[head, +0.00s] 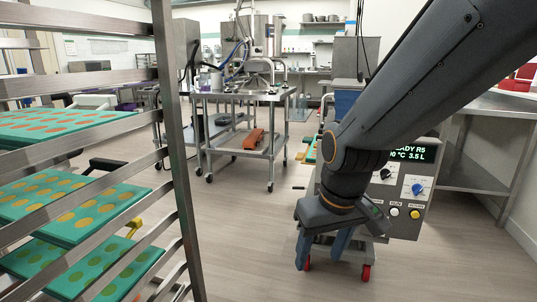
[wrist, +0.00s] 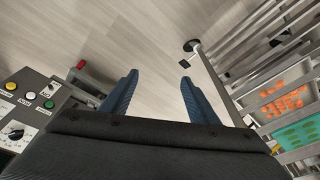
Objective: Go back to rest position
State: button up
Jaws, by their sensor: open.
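My gripper (head: 324,262) hangs at the end of my arm at centre right in the head view, with its blue fingers pointing down. In the wrist view my gripper (wrist: 158,82) shows its two blue fingers wide apart, with only bare floor between them. It is open and holds nothing. The depositor (head: 405,195), a grey machine with a lit display, knobs and buttons, stands behind my arm, which hides part of it. Its control panel also shows at the left of the wrist view (wrist: 40,105).
A metal rack (head: 177,130) at the left holds teal trays (head: 75,205) with round cavities; it is at the right in the wrist view (wrist: 215,75). A wheeled steel table (head: 240,96) stands farther back. A counter (head: 500,104) is at the right. The floor (head: 245,230) between is clear.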

jog(key=s+r+g, duration=0.1)
jog(key=s+g, duration=0.1)
jog(key=s, duration=0.9)
jog(key=d+r+m+h+p, duration=0.1)
jog(key=d+r+m+p, duration=0.2)
jog(key=d+r+p, duration=0.6)
jog(key=shift+r+p, duration=0.65)
jog(key=shift+p, duration=4.25)
